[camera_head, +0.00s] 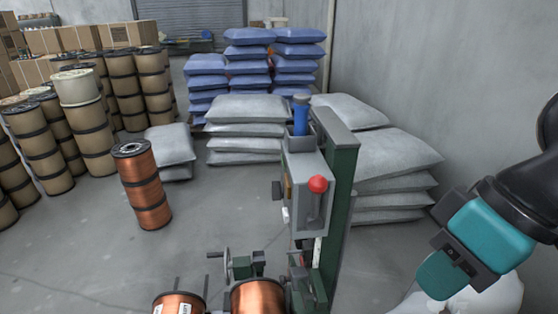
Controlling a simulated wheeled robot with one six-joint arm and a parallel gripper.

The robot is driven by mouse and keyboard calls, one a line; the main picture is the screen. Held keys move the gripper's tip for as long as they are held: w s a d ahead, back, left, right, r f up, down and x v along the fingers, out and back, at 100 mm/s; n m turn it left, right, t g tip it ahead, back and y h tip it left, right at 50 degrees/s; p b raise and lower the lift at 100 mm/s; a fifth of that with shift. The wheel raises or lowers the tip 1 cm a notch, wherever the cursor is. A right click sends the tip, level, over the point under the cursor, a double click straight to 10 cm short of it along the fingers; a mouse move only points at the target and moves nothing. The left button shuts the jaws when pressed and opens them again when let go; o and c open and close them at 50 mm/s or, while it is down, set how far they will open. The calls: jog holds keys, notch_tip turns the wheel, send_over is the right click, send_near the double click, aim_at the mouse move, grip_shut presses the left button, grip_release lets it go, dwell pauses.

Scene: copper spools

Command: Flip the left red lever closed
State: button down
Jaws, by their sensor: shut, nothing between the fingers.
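A round red knob (318,184) sits on the front of a grey box (309,167) fixed to a green upright post (342,200), in the middle of the head view. It is the only red lever end that I can make out. My gripper (437,278) is at the lower right, teal and dark grey, well apart from the knob and to its right. It is shut and empty; its fingertips are hard to make out. A blue cylinder (300,117) stands on top of the grey box.
Copper spools (257,297) sit low by the post, near a hand crank (236,262). A copper spool stack (143,185) stands at left on open floor. Grey sacks (385,160) lie behind the post. A grey wall (450,80) bounds the right side.

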jog(key=w+r+m+p, duration=0.3)
jog(key=w+p, duration=0.3)
jog(key=w, duration=0.4)
jog(key=w+r+m+p, duration=0.3)
jog(key=w+r+p, duration=0.2)
jog(key=w, duration=0.5)
jog(key=shift+w+a+r+h+p, duration=0.25)
jog(key=shift+w+h+p, duration=0.05)
jog(key=shift+p, duration=0.8)
jog(key=p, duration=0.4)
send_near(316, 204)
notch_tip(316, 204, down, 3)
jog(key=d, duration=0.1)
jog(key=shift+w+a+f, duration=0.1)
jog(key=shift+w+a, duration=0.15)
jog(key=shift+w, duration=0.15)
